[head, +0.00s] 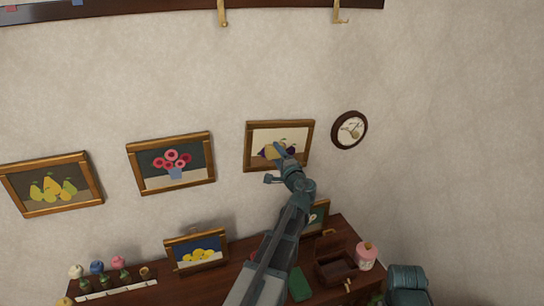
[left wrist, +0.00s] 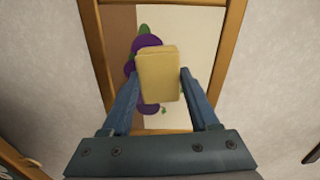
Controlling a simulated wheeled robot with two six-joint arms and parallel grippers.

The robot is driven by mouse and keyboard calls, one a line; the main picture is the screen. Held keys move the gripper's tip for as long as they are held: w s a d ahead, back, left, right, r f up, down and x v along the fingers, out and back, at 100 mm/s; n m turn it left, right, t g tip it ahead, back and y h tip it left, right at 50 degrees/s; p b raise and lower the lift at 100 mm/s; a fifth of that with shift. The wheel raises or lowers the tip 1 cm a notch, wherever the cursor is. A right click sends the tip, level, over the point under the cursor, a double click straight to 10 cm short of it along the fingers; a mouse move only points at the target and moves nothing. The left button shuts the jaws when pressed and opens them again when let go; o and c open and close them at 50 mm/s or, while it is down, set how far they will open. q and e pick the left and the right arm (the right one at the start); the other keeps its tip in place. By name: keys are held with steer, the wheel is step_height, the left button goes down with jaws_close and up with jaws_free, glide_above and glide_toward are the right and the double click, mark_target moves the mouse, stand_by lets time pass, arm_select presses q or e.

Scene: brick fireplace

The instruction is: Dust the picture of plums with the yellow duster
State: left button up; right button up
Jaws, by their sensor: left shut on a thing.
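The picture of plums (head: 262,131) hangs on the wall in a wooden frame, right of the flower picture. It fills the middle of the left wrist view (left wrist: 204,45), with purple plums partly hidden behind the duster. My left gripper (head: 278,150) is in front of the picture's lower middle. It is shut on a yellow block-shaped duster (left wrist: 158,75), held between both fingers (left wrist: 157,88). The duster also shows small in the head view (head: 270,152). I cannot tell whether it touches the picture. My right gripper is not in view.
A flower picture (head: 170,162) and a pear picture (head: 52,187) hang to the left. A round clock (head: 349,130) hangs close on the right.

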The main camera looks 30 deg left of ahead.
arm_select(q)
steer(key=shift+w+d, duration=0.5)
steer(key=shift+w+d, duration=0.6)
steer(key=shift+w, duration=0.2)
steer(key=shift+w+d, duration=0.6)
steer(key=shift+w, duration=0.15)
steer(key=shift+w+d, duration=1.35)
steer(key=shift+w, duration=0.15)
steer(key=shift+a, duration=0.1)
steer(key=shift+s+a, duration=1.3)
steer(key=shift+s, duration=0.3)
steer(key=shift+s, duration=0.1)
